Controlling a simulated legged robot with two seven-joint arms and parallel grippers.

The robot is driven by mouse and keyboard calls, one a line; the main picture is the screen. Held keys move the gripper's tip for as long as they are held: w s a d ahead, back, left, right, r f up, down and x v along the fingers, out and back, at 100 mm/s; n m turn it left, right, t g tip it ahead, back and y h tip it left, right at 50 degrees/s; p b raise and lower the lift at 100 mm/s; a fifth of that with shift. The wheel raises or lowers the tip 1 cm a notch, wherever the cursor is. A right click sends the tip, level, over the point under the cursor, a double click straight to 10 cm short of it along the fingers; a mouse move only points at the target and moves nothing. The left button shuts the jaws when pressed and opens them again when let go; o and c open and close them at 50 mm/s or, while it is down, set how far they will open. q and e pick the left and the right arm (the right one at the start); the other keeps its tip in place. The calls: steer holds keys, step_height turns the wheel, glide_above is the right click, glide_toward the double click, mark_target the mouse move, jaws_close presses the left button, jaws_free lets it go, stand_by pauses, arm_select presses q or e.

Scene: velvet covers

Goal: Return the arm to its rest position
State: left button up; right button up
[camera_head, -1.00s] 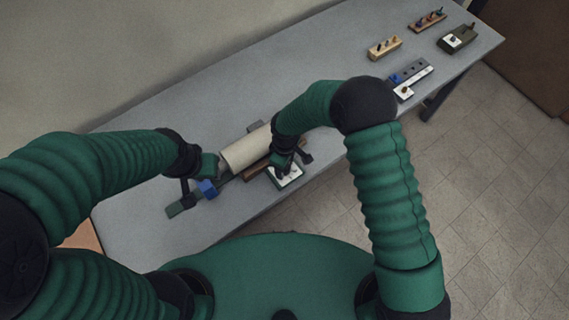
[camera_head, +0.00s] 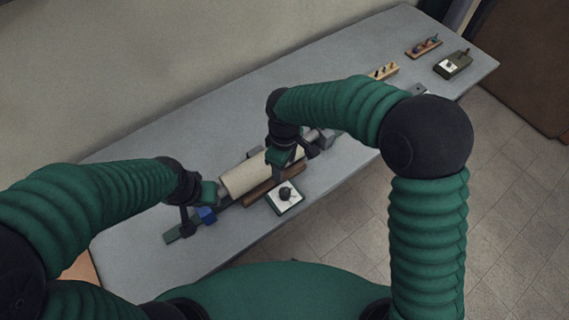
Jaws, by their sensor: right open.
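My right arm, in a green ribbed cover with black joints, bends over the table in the head view. Its gripper (camera_head: 291,155) is open, pointing down, at the right end of a cream roller (camera_head: 243,176). Whether it touches the roller cannot be told. My left arm comes in from the left. Its gripper (camera_head: 198,208) is at the left end of the roller, beside a blue block (camera_head: 207,214). The left fingers are small and dark, and their opening cannot be told.
The grey table (camera_head: 140,170) also holds a white-topped box with a dark knob (camera_head: 285,196) and a brown bar (camera_head: 262,190). Toward the far right are a peg block (camera_head: 384,71), another peg board (camera_head: 424,47) and a dark box (camera_head: 452,64). The table's back left is clear.

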steer(key=shift+r, duration=0.25)
steer(key=s+d+r+m+t, duration=0.1)
steer(key=s+d+m, duration=0.4)
steer(key=d, duration=0.4)
steer(key=s+d+r+m+t, duration=0.1)
steer(key=s+d+m, duration=0.5)
steer(key=d, duration=0.4)
steer(key=shift+d+m+t, duration=0.3)
steer(key=shift+m, duration=0.4)
steer(key=shift+s+d+r, duration=0.1)
steer(key=shift+s+d, duration=0.05)
